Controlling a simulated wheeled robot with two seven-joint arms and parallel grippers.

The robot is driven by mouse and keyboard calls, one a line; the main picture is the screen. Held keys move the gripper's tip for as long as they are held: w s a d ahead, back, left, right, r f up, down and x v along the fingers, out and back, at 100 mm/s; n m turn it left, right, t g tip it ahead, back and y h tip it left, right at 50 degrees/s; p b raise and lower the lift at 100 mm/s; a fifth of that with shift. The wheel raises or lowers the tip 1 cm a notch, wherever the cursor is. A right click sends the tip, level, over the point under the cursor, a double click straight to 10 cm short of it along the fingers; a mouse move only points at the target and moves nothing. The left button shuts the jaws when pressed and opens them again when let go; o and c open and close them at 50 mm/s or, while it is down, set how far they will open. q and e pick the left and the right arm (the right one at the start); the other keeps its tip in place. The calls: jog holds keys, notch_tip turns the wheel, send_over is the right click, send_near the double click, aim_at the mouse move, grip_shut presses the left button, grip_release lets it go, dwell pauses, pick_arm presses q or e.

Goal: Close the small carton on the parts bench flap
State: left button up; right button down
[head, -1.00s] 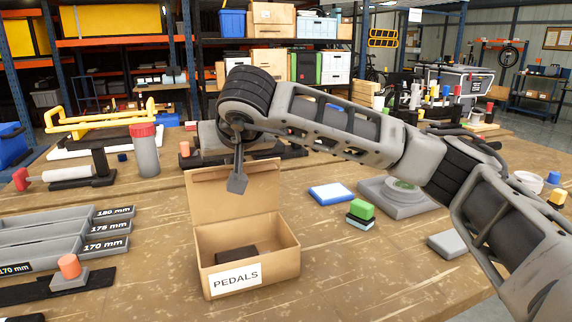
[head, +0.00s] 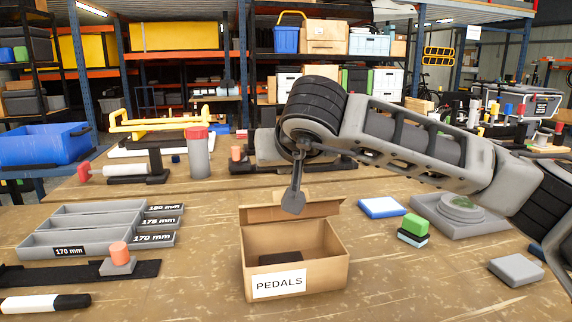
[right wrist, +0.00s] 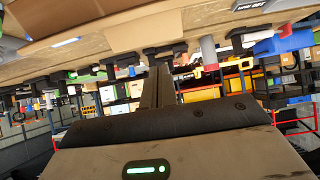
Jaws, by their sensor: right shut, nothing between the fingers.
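The small carton (head: 322,277), labelled PEDALS, stands upright on the parts bench, with a dark item (head: 277,256) partly visible inside. Its flap (head: 262,214) is raised at the back edge and looks foreshortened, seeming to lean forward over the opening, which is still uncovered at the front. My right gripper (head: 293,203) is shut and empty, pointing down at the flap's upper edge; I cannot tell whether it touches. Its shut fingers also show in the right wrist view (right wrist: 157,88), with brown cardboard (right wrist: 95,22) at the top left. My left gripper is not in view.
Grey trays (head: 95,235) lie left of the carton, and an orange-topped block (head: 119,258) is nearer. A green block (head: 414,225), a blue-and-white box (head: 382,207) and a grey fixture (head: 478,226) lie to the right. Bench in front of the carton is clear.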

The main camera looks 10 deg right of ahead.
jog(key=shift+r, duration=0.1)
dwell(0.7)
jog(key=shift+r+p, duration=0.5)
jog(key=shift+r, duration=0.25)
